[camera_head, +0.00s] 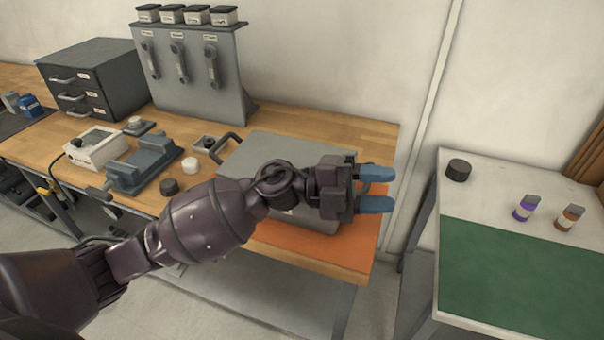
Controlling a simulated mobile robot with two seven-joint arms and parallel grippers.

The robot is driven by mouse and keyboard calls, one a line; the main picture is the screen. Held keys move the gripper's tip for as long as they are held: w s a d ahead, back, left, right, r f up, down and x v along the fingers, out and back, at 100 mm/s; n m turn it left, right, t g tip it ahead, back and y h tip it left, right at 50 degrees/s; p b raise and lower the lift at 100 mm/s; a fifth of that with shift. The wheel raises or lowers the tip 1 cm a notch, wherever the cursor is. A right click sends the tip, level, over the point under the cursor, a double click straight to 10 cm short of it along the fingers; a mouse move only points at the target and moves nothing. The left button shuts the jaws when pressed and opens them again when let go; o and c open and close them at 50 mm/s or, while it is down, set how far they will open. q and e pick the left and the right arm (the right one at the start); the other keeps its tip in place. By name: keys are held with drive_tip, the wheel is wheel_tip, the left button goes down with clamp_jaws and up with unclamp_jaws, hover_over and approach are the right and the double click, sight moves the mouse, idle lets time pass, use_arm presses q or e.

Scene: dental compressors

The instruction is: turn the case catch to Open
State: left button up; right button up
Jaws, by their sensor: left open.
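A flat grey case (265,150) with a dark handle on its left side lies on an orange mat at the right end of the wooden workbench. My left gripper (376,189) is open and empty, its two blue fingertips apart and pointing right, over the case's right side. My left arm crosses in front of the case and hides much of its top and front. I cannot make out the catch. My right gripper is not in view.
The orange mat (310,245) reaches the bench's front edge. Left of the case are a grey clamp-like device (142,168), a white box (95,148) and dark and white knobs. A grey rack (200,75) stands behind. A gap separates the bench from the green-matted table (520,275).

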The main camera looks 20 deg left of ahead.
use_arm(q)
drive_tip(key=w+a+r+m+g+y+b, duration=0.1)
drive_tip(key=w+a+m+y, duration=0.1)
drive_tip(key=w+a+y, duration=0.5)
drive_tip(key=w+a+m+y, duration=0.3)
drive_tip(key=a+y, duration=0.6)
drive_tip(key=y, duration=0.4)
wheel_tip(320, 180, down, 10)
drive_tip(key=shift+w+d+f+b, duration=0.1)
drive_tip(key=shift+f+b, duration=0.15)
drive_tip(key=shift+b, duration=0.2)
clamp_jaws()
